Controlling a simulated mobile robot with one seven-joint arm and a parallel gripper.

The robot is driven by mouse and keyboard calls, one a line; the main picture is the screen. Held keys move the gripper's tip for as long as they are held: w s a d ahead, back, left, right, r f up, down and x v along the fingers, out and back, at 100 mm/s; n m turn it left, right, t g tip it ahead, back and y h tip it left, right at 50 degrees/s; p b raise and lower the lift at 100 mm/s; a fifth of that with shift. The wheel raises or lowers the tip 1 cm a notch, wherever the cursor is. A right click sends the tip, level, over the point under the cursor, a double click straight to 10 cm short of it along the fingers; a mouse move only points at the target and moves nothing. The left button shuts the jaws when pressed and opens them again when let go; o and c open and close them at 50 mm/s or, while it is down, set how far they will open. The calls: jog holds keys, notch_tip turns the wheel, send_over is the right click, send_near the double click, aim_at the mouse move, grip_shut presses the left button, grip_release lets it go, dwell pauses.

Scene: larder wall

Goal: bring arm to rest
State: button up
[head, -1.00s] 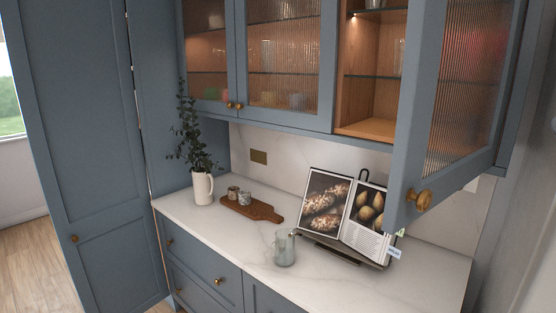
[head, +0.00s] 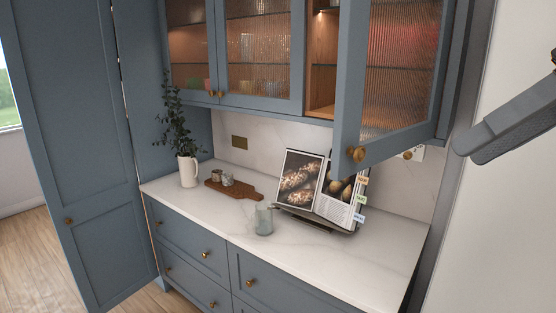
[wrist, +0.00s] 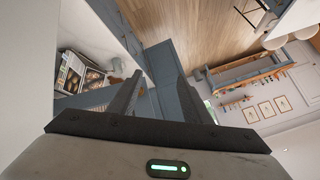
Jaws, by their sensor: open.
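My gripper (wrist: 162,88) shows in the wrist view with its two dark fingers spread apart and nothing between them. It hangs in free air, tilted, with the counter and cabinet off to its left and the wooden floor beyond. In the head view a dark grey piece of my arm (head: 510,120) reaches in from the right edge, in front of the pale wall. The fingers do not show in the head view.
The glass cabinet door (head: 395,85) at the right stands open, jutting over the counter (head: 330,262). On the counter are a glass (head: 264,220), a cookbook (head: 298,180), a wooden board (head: 240,192) and a white jug of greenery (head: 188,172). Floor at left is clear.

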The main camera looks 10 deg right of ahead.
jog(key=a+f+m+h, duration=0.1)
jog(key=a+f+h, duration=0.1)
jog(key=a+f, duration=0.3)
jog(key=w+a+f+m+h, duration=0.1)
jog(key=a+f, duration=0.5)
jog(key=f, duration=0.6)
jog(key=w+a+f+m+h, duration=0.1)
jog(key=a+f+h, duration=0.2)
jog(key=a+f, duration=0.3)
notch_tip(320, 180, down, 3)
jog(key=shift+r+g, duration=0.15)
jog(key=shift+g, duration=0.15)
